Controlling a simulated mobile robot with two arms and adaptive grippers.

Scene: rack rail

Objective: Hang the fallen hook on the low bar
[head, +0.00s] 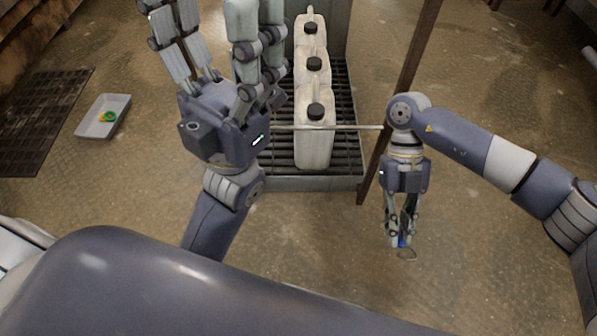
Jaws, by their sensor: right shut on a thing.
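The low bar (335,127) is a thin pale rod running level between brown posts; its left end is hidden behind my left gripper and its right end meets my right arm in the picture. My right gripper (401,238) points down over the floor, to the right of the right post. It is shut on the hook (407,254), whose curved end shows just below the fingertips with a small blue part between them. Most of the hook is hidden. My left gripper (208,35) is raised with its fingers spread, open and empty, in front of the left post.
Several pale canisters (315,150) with black caps stand in a row on a dark grated platform (347,160) behind the bar. The right post (413,60) is close to my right arm. A grey tray (92,128) with small coloured items lies left, near a dark floor mat (35,125).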

